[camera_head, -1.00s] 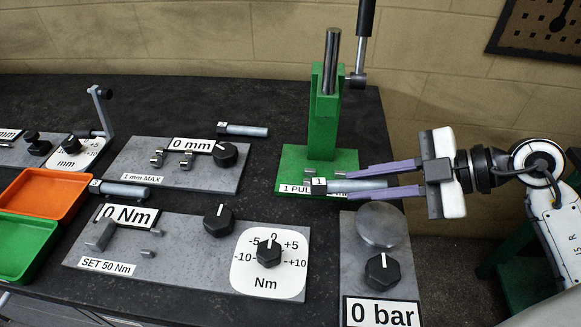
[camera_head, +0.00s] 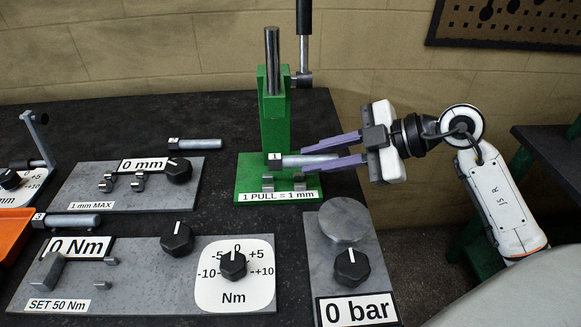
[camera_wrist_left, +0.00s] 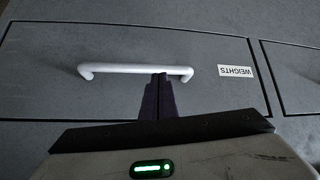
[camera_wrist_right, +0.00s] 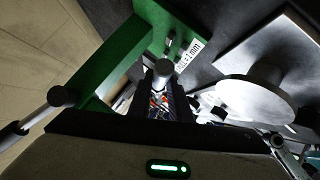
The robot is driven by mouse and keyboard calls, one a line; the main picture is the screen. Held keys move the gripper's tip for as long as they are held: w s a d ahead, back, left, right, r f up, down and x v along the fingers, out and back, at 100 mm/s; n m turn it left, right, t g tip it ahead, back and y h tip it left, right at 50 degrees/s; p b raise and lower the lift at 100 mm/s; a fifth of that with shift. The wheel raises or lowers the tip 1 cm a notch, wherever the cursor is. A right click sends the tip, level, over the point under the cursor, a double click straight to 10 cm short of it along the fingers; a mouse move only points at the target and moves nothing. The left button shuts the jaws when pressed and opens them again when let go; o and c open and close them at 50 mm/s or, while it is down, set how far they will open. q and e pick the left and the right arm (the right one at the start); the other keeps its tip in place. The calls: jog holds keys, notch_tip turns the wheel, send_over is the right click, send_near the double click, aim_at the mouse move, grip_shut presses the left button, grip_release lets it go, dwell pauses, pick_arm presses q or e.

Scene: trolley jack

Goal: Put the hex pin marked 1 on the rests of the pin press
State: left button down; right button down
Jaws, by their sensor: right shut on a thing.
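The hex pin marked 1 (camera_head: 308,160) is a grey cylinder with a dark hex head on its left end. My right gripper (camera_head: 335,155) is shut on its plain right part and holds it about level. The pin press (camera_head: 274,120) is green, with two small grey rests (camera_head: 299,185) on its base. The pin appears above the rests and apart from them, close in front of the column. In the right wrist view the pin (camera_wrist_right: 160,72) shows end-on between the fingers. My left gripper (camera_wrist_left: 158,95) looks shut and empty, by a drawer handle (camera_wrist_left: 135,69).
A plate with a 0 bar dial (camera_head: 352,265) lies in front of the press. Left of it are the 0 Nm plate (camera_head: 130,270) and the 0 mm plate (camera_head: 90,190). Other pins marked 2 (camera_head: 195,145) and 3 (camera_head: 72,221) lie there. The press lever (camera_head: 304,45) stands upright.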

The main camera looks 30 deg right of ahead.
jog(key=w+a, duration=0.3)
jog(key=shift+w+a+r, duration=0.1)
jog(key=shift+w+a, duration=0.2)
jog(key=shift+w, duration=0.1)
notch_tip(320, 180, down, 4)
jog(key=b, duration=0.4)
jog(key=shift+r+b, duration=0.1)
jog(key=shift+b, duration=0.2)
jog(key=shift+r, duration=0.15)
jog(key=shift+f, duration=0.5)
jog(key=shift+f, duration=0.15)
